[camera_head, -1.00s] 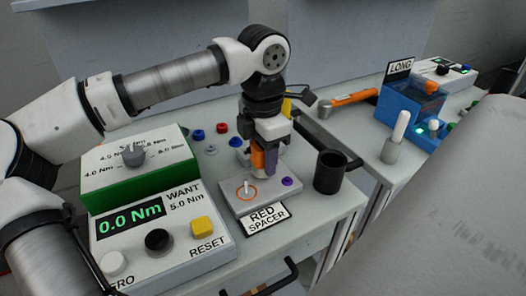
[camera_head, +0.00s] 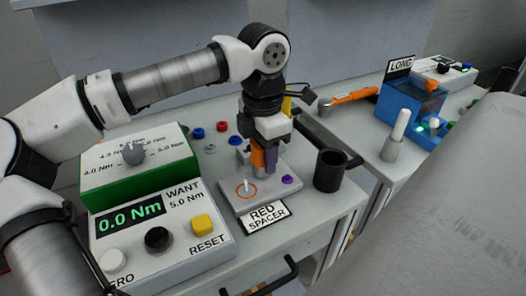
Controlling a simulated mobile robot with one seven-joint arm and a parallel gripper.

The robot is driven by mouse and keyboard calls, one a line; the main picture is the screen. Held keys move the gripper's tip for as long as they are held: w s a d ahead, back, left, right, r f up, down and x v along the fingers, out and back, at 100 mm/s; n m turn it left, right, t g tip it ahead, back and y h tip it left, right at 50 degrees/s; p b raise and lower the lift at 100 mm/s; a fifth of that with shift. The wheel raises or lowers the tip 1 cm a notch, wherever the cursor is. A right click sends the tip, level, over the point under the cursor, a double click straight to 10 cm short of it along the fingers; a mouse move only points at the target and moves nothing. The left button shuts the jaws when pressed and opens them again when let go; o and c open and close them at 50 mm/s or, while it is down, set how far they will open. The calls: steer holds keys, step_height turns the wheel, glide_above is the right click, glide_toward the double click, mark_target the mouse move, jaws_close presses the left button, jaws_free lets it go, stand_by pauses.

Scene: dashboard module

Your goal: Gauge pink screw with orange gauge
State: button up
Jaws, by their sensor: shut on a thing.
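My gripper (camera_head: 264,168) is upright, low over the grey plate (camera_head: 235,205) labelled RED SPACER. An orange part (camera_head: 257,158) and a purple part (camera_head: 271,155) show side by side at its jaws. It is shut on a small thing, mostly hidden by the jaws. I cannot tell whether this is the orange gauge. A small purple piece (camera_head: 287,180) sits on the plate's right. I cannot make out a pink screw.
A black cup (camera_head: 331,171) stands right of the plate. The torque display box (camera_head: 165,240) reads 0.0 Nm at the left. Small red (camera_head: 222,127) and blue (camera_head: 198,133) pieces lie behind. An orange-handled tool (camera_head: 352,97) and a blue box (camera_head: 412,105) are at the right.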

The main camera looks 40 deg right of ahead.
steer(key=shift+f+b, duration=0.35)
steer(key=shift+f, duration=0.1)
stand_by(0.3)
steer(key=o, duration=1.2)
steer(key=shift+r, duration=0.1)
step_height(320, 180, up, 14)
steer(key=shift+f+p, duration=0.15)
steer(key=shift+p, duration=0.15)
